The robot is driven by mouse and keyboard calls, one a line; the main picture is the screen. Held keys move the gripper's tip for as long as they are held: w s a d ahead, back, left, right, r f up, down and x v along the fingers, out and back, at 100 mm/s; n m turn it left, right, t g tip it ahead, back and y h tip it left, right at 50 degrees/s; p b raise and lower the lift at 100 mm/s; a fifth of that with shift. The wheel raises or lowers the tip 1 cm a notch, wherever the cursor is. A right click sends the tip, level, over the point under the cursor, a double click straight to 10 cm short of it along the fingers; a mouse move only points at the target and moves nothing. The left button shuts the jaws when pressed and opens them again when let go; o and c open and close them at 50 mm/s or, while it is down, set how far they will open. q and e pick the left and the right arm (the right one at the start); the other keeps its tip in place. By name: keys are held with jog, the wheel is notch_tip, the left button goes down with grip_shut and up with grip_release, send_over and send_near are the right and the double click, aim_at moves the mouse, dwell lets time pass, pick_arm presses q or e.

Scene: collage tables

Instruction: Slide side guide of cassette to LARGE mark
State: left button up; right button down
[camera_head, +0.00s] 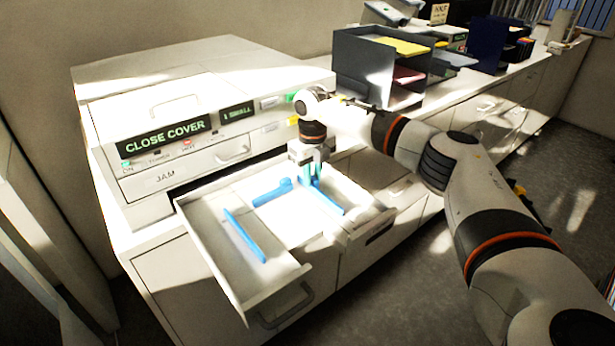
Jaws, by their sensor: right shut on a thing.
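The cassette (222,262) is a pale tray pulled out of the front of a white printer (170,105). Several blue guides show inside it. One long blue guide (244,236) stands in the left part of the tray, and a shorter blue piece (272,193) lies near the back middle. My right gripper (312,174) reaches down from above and is shut on the blue side guide (328,203) in the right part of the tray. The fingers hide part of that guide. The LARGE mark cannot be made out. My left gripper is out of view.
The printer's display reads CLOSE COVER. A cabinet (165,285) carries the printer and the counter runs on to the right. A dark paper organizer (370,65) with coloured sheets stands right of the printer, behind my right arm. Open floor lies at the right.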

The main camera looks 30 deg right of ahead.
jog(key=shift+w+d+r, duration=0.1)
jog(key=shift+d, duration=0.8)
jog(key=c, duration=1.5)
grip_release()
jog(key=shift+c, duration=0.2)
jog(key=shift+o, duration=0.9)
jog(key=shift+d, duration=0.25)
jog(key=shift+a, duration=0.15)
